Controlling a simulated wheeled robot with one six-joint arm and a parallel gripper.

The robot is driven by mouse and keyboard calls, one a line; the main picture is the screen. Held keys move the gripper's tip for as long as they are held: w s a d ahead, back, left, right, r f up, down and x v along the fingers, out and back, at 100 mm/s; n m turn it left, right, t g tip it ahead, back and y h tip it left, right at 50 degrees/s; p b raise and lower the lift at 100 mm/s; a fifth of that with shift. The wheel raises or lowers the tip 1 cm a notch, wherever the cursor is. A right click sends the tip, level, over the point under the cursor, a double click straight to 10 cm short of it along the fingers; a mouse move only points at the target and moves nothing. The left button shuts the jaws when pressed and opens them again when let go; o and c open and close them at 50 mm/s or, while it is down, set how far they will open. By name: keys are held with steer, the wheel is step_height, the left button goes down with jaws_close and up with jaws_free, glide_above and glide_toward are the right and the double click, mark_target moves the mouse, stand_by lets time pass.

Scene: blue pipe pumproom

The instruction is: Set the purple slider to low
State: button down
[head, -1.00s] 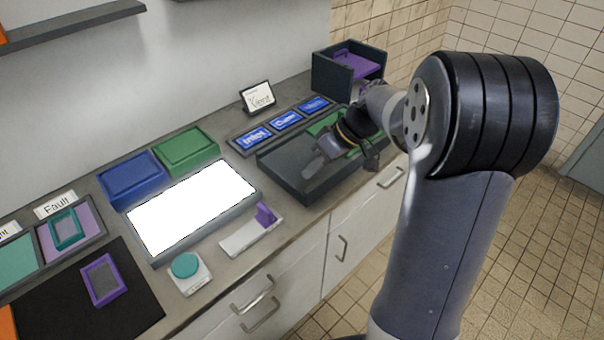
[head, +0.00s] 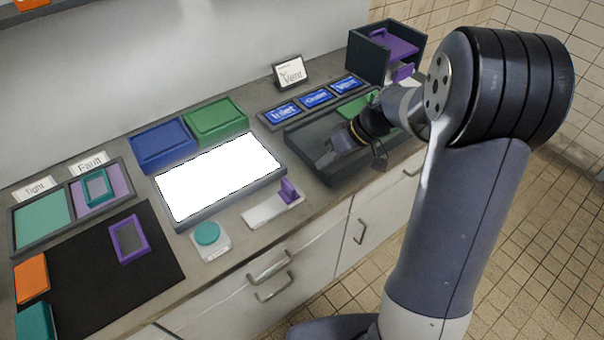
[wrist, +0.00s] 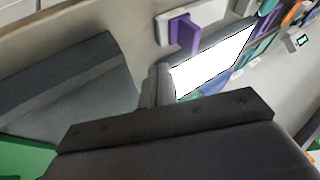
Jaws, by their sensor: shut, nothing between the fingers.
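The purple slider knob (head: 288,190) stands up at the right end of a pale track (head: 262,213) on the counter, in front of the white lit panel. In the wrist view the purple knob (wrist: 184,33) sticks out from the pale track (wrist: 207,12) near the top middle. My gripper (head: 325,161) is shut and empty. It is over the dark tray, right of and behind the knob, apart from it. In the wrist view the dark finger (wrist: 156,86) points toward the knob and lit panel. No low marking is readable on the track.
The white lit panel (head: 218,178) lies left of the slider. A teal round button (head: 207,233) is left of the track. The dark tray (head: 320,178) has a raised rim under my gripper. Blue (head: 160,146) and green (head: 215,120) boxes stand behind the panel.

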mark_target(289, 190)
steer(key=x, duration=0.4)
steer(key=s+a, duration=0.1)
steer(key=s+a+p, duration=0.1)
steer(key=shift+a+r+p, duration=0.1)
steer(key=shift+a+p, duration=0.2)
steer(key=shift+a, duration=0.1)
steer(key=shift+s+a, duration=0.1)
steer(key=shift+a, duration=0.2)
steer(key=s+a+b, duration=0.1)
steer(key=a, duration=0.1)
steer(key=s+a+b, duration=0.2)
steer(key=a, duration=0.1)
steer(key=s+a+b, duration=0.1)
steer(key=s+a, duration=0.1)
steer(key=shift+a+f, duration=0.15)
steer(key=shift+f, duration=0.1)
steer(key=shift+s+a+r, duration=0.1)
steer(key=shift+s+a, duration=0.15)
steer(key=shift+a, duration=0.05)
steer(key=shift+w+b, duration=0.1)
steer(key=shift+b, duration=0.2)
